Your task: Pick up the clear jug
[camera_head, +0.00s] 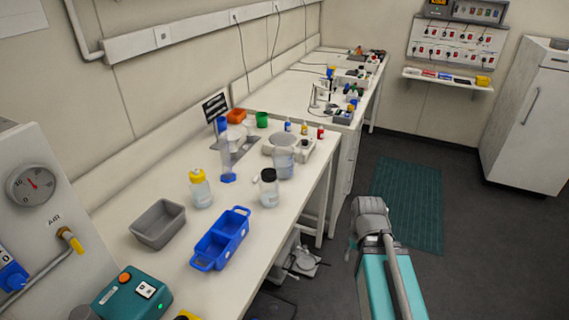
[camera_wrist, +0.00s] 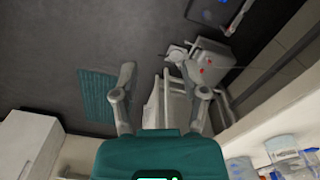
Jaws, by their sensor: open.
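The clear jug (camera_head: 284,162) stands upright on the white bench, near its front edge and beside a small white device. In the wrist view a clear vessel (camera_wrist: 283,146), probably this jug, shows at the lower right and is partly cut off. My gripper (camera_wrist: 164,88) is open with nothing between its fingers. It is over the floor side, apart from the bench and the jug. In the head view my arm is at the lower right; its fingers cannot be made out there.
A black-capped bottle (camera_head: 268,188) stands close in front of the jug, and a yellow-capped bottle (camera_head: 200,189) to its left. A blue tray (camera_head: 221,240) and a grey tub (camera_head: 158,224) occupy the near bench. Open floor (camera_head: 340,285) lies right of the bench.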

